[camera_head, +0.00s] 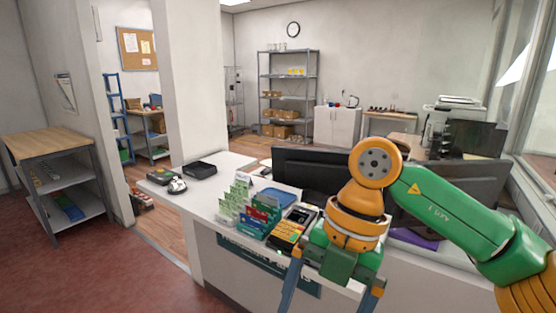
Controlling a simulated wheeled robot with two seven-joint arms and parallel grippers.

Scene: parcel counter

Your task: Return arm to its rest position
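My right arm comes in from the right, with green and orange links, and bends down in front of the counter. My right gripper (327,299) points down at the bottom of the view, on the near side of the white counter (213,207). Its two blue-grey fingers stand wide apart, with nothing seen between them; their lower ends run to or past the bottom edge. My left arm and gripper are not in view.
The counter holds a card rack (248,213), a blue tray (278,198), a silver bell (177,186), a black tray (200,169) and dark monitors (308,168). The arm hides part of the counter. A wood-topped shelf unit (46,142) stands left. Red floor between is clear.

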